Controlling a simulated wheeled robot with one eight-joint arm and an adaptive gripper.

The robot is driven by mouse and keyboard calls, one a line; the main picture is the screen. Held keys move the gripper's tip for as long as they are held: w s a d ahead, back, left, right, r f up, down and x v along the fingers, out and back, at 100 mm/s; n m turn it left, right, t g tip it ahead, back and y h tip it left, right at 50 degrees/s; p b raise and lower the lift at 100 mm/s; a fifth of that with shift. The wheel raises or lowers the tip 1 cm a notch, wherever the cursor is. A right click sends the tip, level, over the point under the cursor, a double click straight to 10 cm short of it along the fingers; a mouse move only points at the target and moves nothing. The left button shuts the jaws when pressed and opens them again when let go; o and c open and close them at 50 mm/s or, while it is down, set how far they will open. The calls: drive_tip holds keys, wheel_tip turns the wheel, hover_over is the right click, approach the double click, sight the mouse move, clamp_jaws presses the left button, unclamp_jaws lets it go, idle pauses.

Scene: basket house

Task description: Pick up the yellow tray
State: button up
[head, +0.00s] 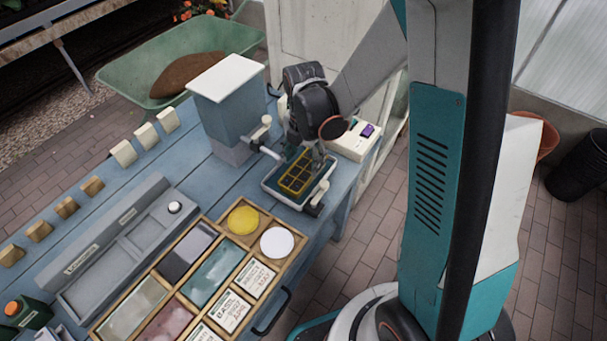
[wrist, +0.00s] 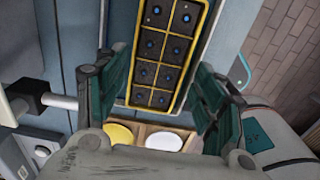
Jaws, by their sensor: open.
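The yellow tray (head: 297,174) is a small rectangular grid of dark cells with yellow walls. In the head view it sits in a pale-rimmed holder (head: 272,186) at the right end of the blue table. In the wrist view the yellow tray (wrist: 157,72) runs up the middle, with a small blue dot in each cell. My gripper (head: 318,158) is just above the tray. In the wrist view its two dark green fingers stand apart, open and empty, with the tray showing between and beyond them. My arm hides part of the tray's far side in the head view.
A grey box dispenser with a white top (head: 228,78) stands left of the holder. A white device with a purple screen (head: 356,137) is close to the right. A wooden organiser (head: 210,222) with a yellow and a white disc is in front. A green wheelbarrow (head: 150,75) stands behind.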

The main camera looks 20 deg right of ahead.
sight(304, 169)
wheel_tip(304, 169, down, 5)
drive_tip(key=shift+f+b, duration=0.1)
drive_tip(key=shift+b, duration=1.1)
drive_tip(key=shift+c, duration=0.3)
drive_tip(key=c, duration=0.8)
drive_tip(key=shift+r, duration=0.25)
